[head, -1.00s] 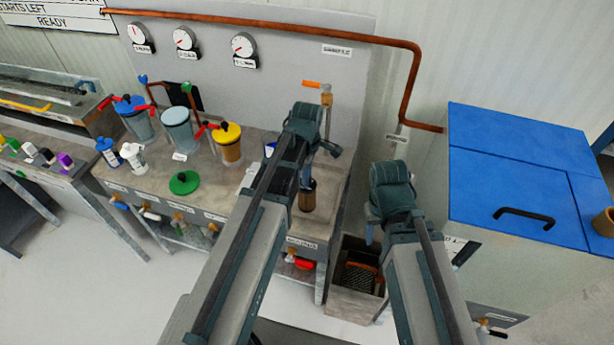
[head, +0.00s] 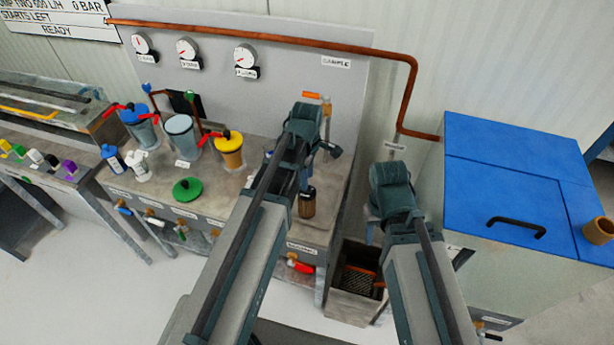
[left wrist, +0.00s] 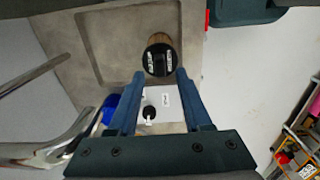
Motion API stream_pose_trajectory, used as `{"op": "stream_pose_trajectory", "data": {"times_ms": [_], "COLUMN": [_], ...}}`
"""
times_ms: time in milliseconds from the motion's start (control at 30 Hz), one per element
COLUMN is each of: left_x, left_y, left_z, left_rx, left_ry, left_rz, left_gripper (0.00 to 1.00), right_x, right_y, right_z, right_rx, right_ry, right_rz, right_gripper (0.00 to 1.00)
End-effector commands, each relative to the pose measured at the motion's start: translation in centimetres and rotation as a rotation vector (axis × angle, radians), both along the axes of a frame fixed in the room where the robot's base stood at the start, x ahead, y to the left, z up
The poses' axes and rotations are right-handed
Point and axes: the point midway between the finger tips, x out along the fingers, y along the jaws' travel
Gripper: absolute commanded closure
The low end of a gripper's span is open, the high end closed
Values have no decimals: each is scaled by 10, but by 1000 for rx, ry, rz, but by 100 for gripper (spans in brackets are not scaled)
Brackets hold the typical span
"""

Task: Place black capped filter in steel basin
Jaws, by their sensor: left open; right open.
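The black capped filter (head: 306,203) has a brown body and stands at the right end of the bench, beside my left arm. In the left wrist view the filter (left wrist: 160,60) is seen from above, its black cap just beyond my left fingertips. My left gripper (left wrist: 161,76) is open and empty; its fingers are mostly hidden behind the arm in the head view. A grey recessed basin (left wrist: 118,42) lies around or behind the filter; I cannot tell whether the filter stands inside it. My right gripper (head: 373,213) is mostly hidden behind its own arm, right of the bench.
An open grey bin (head: 350,307) stands below my right arm. A blue-topped cabinet (head: 520,175) is at the right. A yellow-lidded canister (head: 229,146), a green lid (head: 187,190) and white bottles (head: 138,165) occupy the bench to the left.

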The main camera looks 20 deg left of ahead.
Motion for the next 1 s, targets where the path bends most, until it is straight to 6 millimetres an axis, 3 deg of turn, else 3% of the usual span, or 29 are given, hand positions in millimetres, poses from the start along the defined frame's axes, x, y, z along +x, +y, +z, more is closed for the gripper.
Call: {"op": "stream_pose_trajectory", "data": {"times_ms": [33,100,500,833,1000], "left_x": [0,0,0,-5,-36], "left_y": [0,0,0,-5,-35], "left_z": [16,27,82,86,86], "left_rx": [0,0,0,2,20], "left_ry": [0,0,0,2,16], "left_rz": [0,0,0,-50,-430], "left_gripper": [51,51,51,51,51], "right_x": [0,0,0,0,0], "right_y": [0,0,0,0,0], "right_z": [16,27,82,86,86], "right_rx": [0,0,1,2,2], "right_ry": [0,0,0,0,0], "right_rz": [0,1,-4,-7,-7], "right_gripper": [50,50,50,50,50]}}
